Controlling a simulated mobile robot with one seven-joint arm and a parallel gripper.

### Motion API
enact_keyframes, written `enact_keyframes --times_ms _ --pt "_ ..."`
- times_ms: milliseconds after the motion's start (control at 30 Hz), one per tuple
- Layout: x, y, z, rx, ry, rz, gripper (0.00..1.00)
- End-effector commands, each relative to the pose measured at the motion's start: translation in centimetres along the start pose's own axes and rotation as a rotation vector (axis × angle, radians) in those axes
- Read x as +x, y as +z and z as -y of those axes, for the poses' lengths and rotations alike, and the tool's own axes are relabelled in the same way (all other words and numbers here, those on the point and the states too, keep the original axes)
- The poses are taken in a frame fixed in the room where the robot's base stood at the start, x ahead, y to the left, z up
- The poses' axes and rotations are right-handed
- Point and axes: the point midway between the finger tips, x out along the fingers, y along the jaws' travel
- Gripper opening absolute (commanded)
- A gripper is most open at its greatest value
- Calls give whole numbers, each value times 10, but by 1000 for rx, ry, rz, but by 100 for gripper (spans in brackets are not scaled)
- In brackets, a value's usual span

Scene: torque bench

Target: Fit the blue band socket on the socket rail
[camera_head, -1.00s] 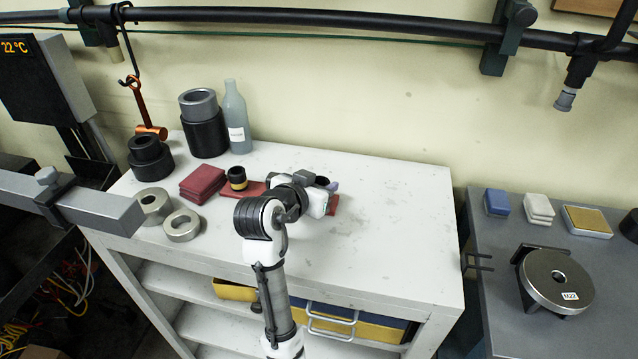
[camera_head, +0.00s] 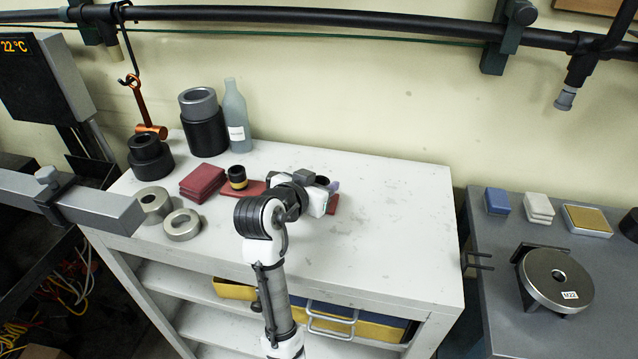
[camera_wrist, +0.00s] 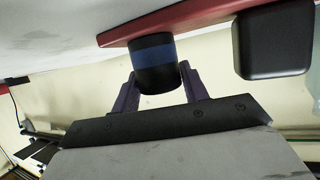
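The blue band socket (camera_wrist: 155,66) is a dark cylinder with a blue band, seen upside down in the wrist view. One of its ends meets the red rail (camera_wrist: 190,18); I cannot tell whether it is fully seated. My gripper (camera_wrist: 160,88) has a finger on each side of the socket, with no clear gap, and appears shut on it. In the head view my gripper (camera_head: 325,190) is over the right end of the red rail (camera_head: 256,187), and the dark socket top (camera_head: 322,181) shows beside it. My wrist hides the rail's middle.
Red pads (camera_head: 202,183), steel rings (camera_head: 182,225), dark cylinders (camera_head: 205,135) and a grey bottle (camera_head: 236,118) lie left and behind. The bench top (camera_head: 400,230) is clear on the right.

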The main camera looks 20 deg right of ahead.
Motion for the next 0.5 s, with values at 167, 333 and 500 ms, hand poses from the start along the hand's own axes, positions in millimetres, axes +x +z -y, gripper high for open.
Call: enact_keyframes --times_ms 167,333,500 --pt "0 0 0 0 0 1 66" --pt "0 0 0 -1 0 2 66" --pt "-4 2 1 -2 0 3 66"
